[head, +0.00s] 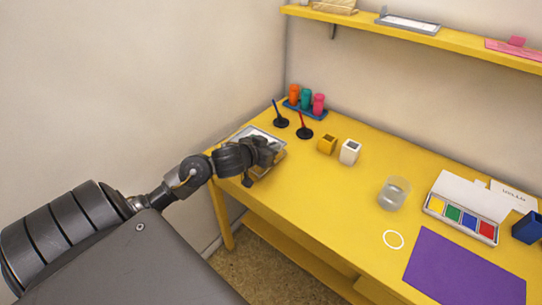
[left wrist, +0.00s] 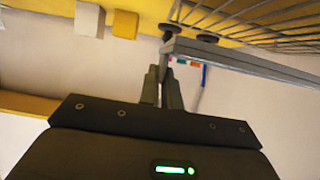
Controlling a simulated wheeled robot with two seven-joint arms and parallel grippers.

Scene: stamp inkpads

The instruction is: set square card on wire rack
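The wire rack (head: 278,134) stands at the left back of the yellow table, partly hidden by my left gripper. Its wires (left wrist: 270,22) cross the upper right of the left wrist view. My left gripper (head: 264,153) is at the rack's near side. In the left wrist view its fingers (left wrist: 160,78) stand close together, with their tips by the end of a flat grey bar (left wrist: 250,65). I cannot tell whether this bar is the rack's frame or the square card edge-on, nor whether the fingers grip it. My right gripper is not in view.
Yellow (head: 327,145) and white (head: 349,152) blocks, a glass (head: 394,193), an inkpad box (head: 462,220) and a purple mat (head: 465,270) lie to the right.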

